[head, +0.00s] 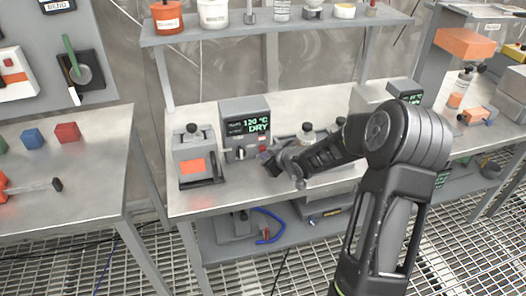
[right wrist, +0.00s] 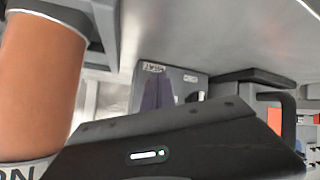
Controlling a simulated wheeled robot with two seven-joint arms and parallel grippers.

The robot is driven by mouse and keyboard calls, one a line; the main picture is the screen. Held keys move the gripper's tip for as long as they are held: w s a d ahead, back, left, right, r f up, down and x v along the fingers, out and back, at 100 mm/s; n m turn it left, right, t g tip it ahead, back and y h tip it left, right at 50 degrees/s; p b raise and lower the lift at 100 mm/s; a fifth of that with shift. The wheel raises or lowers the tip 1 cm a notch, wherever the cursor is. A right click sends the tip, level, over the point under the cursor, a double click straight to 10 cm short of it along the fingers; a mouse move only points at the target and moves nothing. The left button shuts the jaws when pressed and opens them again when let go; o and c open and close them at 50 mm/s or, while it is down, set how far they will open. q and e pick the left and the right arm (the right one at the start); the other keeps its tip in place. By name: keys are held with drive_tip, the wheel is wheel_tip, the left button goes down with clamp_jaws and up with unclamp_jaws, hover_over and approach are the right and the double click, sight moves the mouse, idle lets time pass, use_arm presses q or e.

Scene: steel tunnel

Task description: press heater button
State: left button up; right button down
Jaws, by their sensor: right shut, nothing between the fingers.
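The heater is a grey box (head: 246,115) on the middle bench in the head view, its dark screen showing "120 °C DRY" in green. Below the screen are a dark knob (head: 240,153) and a small red part (head: 262,144) at the right, which looks like the button. My right gripper (head: 272,164) is shut and empty, just in front of the heater's lower right corner. I cannot tell whether it touches the heater. The button does not show clearly in the right wrist view, where a dark body fills the lower middle. My left gripper is not in view.
A grey device with an orange panel (head: 192,167) stands left of the heater. A dark-capped bottle (head: 307,133) stands behind my right arm. A shelf with an orange pot (head: 168,17) runs above. In the right wrist view, a large orange cylinder (right wrist: 40,85) is close at the left.

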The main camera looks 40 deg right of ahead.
drive_tip(key=shift+w, duration=0.1)
idle(0.5)
drive_tip(key=shift+w+d, duration=0.2)
drive_tip(key=shift+w, duration=0.15)
drive_tip(key=shift+s+a, duration=0.1)
drive_tip(key=shift+s+a+r, duration=0.1)
drive_tip(key=shift+s, duration=0.15)
idle(0.4)
drive_tip(key=shift+s+a+b, duration=0.15)
drive_tip(key=shift+s+a, duration=0.2)
drive_tip(key=shift+s, duration=0.6)
drive_tip(key=shift+s+a+b, duration=0.2)
drive_tip(key=shift+s+a, duration=0.1)
drive_tip(key=shift+s, duration=0.7)
drive_tip(key=shift+s+a+b, duration=0.15)
drive_tip(key=shift+s+a, duration=0.2)
drive_tip(key=shift+s, duration=0.6)
